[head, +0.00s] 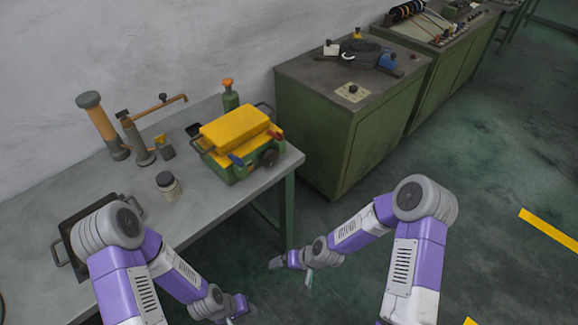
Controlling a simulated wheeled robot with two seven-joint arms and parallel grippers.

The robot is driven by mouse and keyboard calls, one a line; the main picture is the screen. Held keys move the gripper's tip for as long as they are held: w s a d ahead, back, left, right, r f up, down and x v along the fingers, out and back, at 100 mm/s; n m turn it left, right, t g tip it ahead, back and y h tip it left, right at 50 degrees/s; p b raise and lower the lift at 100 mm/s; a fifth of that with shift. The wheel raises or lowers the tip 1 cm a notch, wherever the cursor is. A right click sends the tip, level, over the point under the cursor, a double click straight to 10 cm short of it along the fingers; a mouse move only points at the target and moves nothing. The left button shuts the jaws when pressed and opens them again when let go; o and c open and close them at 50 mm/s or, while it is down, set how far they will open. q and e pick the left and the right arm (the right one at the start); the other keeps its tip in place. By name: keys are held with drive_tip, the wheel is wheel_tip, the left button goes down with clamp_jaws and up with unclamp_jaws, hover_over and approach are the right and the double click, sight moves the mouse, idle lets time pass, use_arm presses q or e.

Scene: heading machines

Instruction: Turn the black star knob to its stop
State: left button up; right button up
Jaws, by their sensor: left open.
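A small black knob (353,88) sits on a pale square plate on top of the green cabinet. Its lobes are too small to make out. A larger dark round knob or wheel (270,157) is on the front of the green and yellow box; I cannot tell which one is star-shaped. My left gripper (242,310) is low at the bottom of the view, open and away from both. My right gripper (287,266) is over the floor, below and apart from the cabinet and the bench; its jaws are too small to judge.
The grey bench (215,205) carries the green and yellow box (235,127), a jar (168,184), a dark tray (75,235) and upright tools. The green cabinet (340,140) stands behind a floor gap. Dark cable and a blue item (388,60) lie on it. Open floor is at right.

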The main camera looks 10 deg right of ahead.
drive_tip(key=w+r+t+b, duration=0.1)
drive_tip(key=w, duration=0.4)
drive_tip(key=w+a+r+n+t+y+b, duration=0.1)
drive_tip(key=w+b, duration=0.1)
drive_tip(key=w, duration=0.2)
drive_tip(key=w+r+n+t+y+b, duration=0.1)
drive_tip(key=w, duration=0.4)
drive_tip(key=shift+w+a+r+b, duration=0.2)
drive_tip(key=shift+w+r+b, duration=0.1)
drive_tip(key=shift+w, duration=0.05)
drive_tip(key=n+t+y+b, duration=0.2)
drive_tip(key=t+b, duration=0.2)
drive_tip(key=b, duration=0.1)
approach(273, 159)
drive_tip(key=x, duration=0.9)
drive_tip(key=shift+f+b, duration=0.15)
drive_tip(key=shift+b, duration=0.25)
use_arm(q)
wheel_tip(273, 159, down, 12)
drive_tip(key=shift+f, duration=0.15)
